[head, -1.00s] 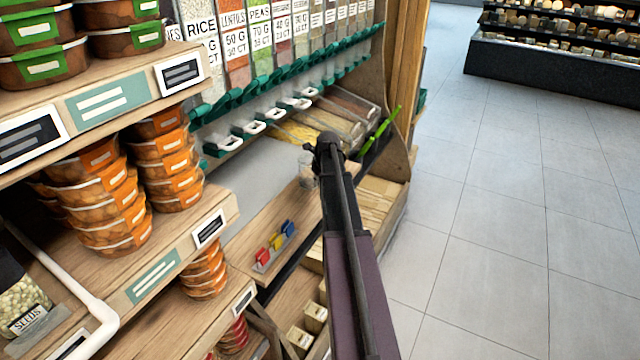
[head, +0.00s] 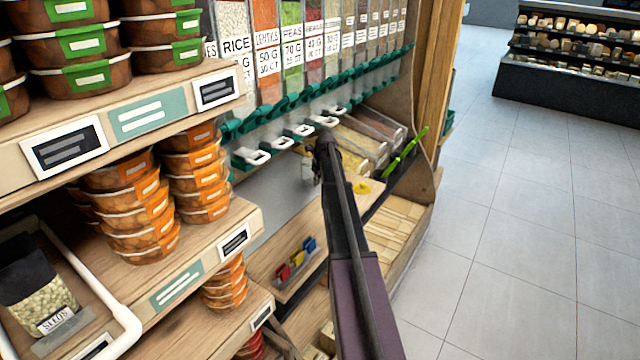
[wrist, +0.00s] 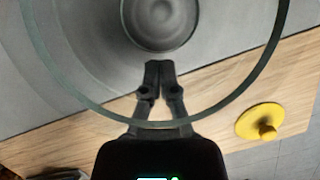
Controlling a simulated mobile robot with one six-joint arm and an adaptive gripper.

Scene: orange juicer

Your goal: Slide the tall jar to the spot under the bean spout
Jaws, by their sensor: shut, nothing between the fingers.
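The clear tall jar (head: 307,172) stands on the counter below the dispenser row, just left of my gripper (head: 323,150). In the wrist view its large round rim (wrist: 252,82) crosses over my gripper (wrist: 160,66). My fingers are shut together and empty, close to a dark round shape inside that outline. I cannot tell whether they touch the jar. Several spouts with white handles (head: 302,130) hang above under the labelled bins.
A yellow knobbed lid (head: 361,188) lies right of my arm; it also shows in the wrist view (wrist: 262,121). A rack of coloured items (head: 296,262) stands at the counter front. Stacked orange tubs (head: 140,215) crowd the left shelf. The aisle floor (head: 520,240) is clear.

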